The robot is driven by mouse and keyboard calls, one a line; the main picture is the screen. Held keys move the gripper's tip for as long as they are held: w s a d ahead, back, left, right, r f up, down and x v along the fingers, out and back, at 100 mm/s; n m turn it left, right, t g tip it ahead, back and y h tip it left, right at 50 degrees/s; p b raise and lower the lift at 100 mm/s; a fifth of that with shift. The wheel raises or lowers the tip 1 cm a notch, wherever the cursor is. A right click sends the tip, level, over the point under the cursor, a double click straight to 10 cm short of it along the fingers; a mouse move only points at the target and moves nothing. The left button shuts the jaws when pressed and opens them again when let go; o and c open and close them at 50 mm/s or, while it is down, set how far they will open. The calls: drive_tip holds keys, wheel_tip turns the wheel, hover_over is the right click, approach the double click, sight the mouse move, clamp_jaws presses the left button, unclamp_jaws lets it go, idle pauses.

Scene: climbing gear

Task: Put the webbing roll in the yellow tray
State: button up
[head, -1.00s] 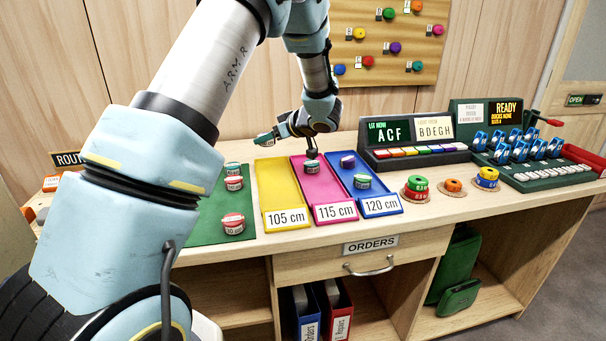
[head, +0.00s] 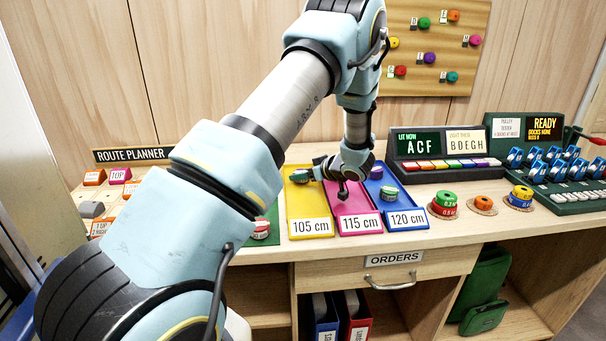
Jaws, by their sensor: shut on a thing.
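The yellow tray (head: 310,205), labelled 105 cm, lies left of the pink and blue trays. My gripper (head: 312,173) is at its far end, reaching in from the right, shut on a small green webbing roll (head: 299,176). The roll appears just over or at the tray's far part; I cannot tell whether it touches the tray. My wrist hides part of the pink tray's far end.
The pink tray (head: 357,222), 115 cm, and blue tray (head: 405,217), 120 cm, are alongside; the blue one holds rolls (head: 389,193). A red-and-white roll (head: 260,229) sits on the green mat at left, partly behind my arm. Stacked rolls (head: 444,204) stand right.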

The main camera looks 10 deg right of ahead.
drive_tip(key=shift+f, duration=0.15)
drive_tip(key=o, duration=1.4)
drive_tip(key=shift+c, duration=0.2)
